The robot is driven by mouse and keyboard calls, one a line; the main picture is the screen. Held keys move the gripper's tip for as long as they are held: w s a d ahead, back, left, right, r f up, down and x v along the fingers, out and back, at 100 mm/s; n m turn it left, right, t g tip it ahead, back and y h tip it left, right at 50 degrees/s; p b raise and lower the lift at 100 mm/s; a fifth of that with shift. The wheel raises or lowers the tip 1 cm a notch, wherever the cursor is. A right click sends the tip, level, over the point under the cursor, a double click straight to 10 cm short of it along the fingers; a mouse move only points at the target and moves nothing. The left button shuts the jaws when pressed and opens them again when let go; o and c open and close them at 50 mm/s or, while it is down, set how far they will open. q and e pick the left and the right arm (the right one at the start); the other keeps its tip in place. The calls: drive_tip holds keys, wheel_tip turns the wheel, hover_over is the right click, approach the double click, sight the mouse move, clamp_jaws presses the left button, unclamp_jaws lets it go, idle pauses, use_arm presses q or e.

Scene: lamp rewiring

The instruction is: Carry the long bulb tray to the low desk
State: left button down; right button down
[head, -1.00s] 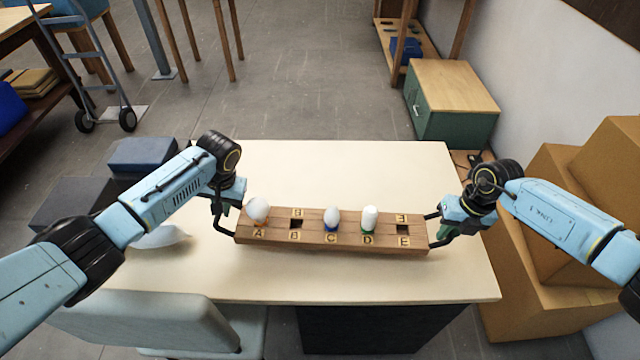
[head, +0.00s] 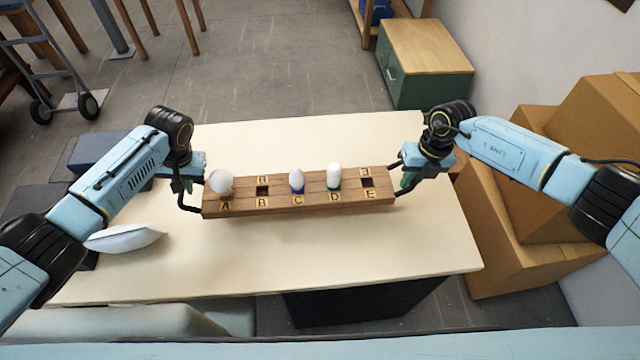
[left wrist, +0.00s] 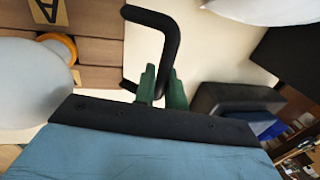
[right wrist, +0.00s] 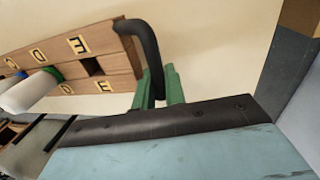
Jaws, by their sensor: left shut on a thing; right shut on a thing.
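The long wooden bulb tray (head: 280,204) is level over the cream desk top (head: 300,260), with slots lettered A to E. A round white bulb (head: 221,182) stands at A, a bulb with a blue base (head: 297,181) at C and a white bulb with a green base (head: 334,177) at D. Slots B and E are empty. My left gripper (head: 188,188) is shut on the black handle (left wrist: 168,45) at the tray's left end. My right gripper (head: 405,178) is shut on the black handle (right wrist: 150,55) at the right end. I cannot tell whether the tray touches the desk.
A white cushion-like object (head: 125,238) lies on the desk's left side. Cardboard boxes (head: 520,230) stand at the right, and a green cabinet with a wooden top (head: 425,65) is behind. A pale chair (head: 140,322) is at the front edge.

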use_arm(q)
drive_tip(key=shift+w+f, duration=0.1)
use_arm(e)
drive_tip(key=shift+w, duration=0.1)
